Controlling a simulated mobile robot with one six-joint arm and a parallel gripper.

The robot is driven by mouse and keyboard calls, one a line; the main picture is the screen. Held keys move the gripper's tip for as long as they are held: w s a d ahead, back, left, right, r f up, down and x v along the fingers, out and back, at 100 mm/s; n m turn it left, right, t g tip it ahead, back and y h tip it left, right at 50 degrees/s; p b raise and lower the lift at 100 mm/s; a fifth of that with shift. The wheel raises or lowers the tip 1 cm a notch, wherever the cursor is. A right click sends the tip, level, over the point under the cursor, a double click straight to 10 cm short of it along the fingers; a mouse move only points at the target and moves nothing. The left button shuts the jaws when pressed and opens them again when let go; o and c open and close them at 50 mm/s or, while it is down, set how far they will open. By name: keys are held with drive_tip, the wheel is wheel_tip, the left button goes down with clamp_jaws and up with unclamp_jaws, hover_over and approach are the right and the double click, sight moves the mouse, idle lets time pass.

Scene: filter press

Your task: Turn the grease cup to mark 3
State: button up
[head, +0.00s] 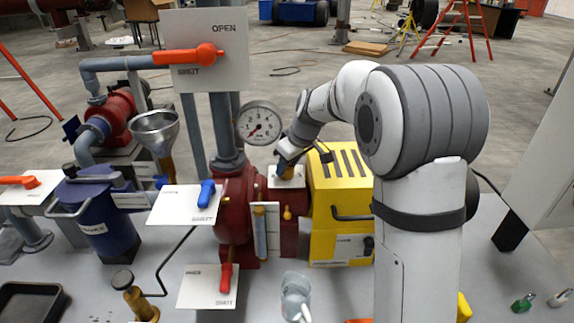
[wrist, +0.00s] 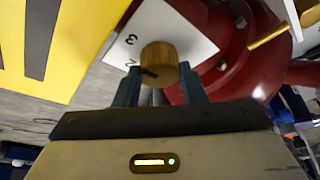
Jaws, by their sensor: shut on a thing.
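The grease cup (wrist: 160,60) is a small brass-coloured cylinder with a dark line on its side, set on a white plate (wrist: 190,30) with printed marks. A "3" is readable on the plate in the wrist view, with another mark partly hidden. My gripper (wrist: 160,88) is shut on the grease cup, one finger on each side. In the head view my gripper (head: 290,158) is at the white plate on top of the red housing (head: 285,225), and the cup is mostly hidden by it. I cannot tell exactly which mark the dark line faces.
A yellow box (head: 340,185) with slots stands right beside the cup. A pressure gauge (head: 259,123) and a red-handled OPEN/SHUT valve plate (head: 205,50) stand to the left. A funnel (head: 155,130) and blue vessel (head: 100,215) are farther left.

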idle(0.4)
drive_tip(key=o, duration=1)
drive_tip(key=v, duration=0.7)
drive_tip(key=shift+r, duration=0.35)
drive_tip(key=shift+s+d, duration=0.1)
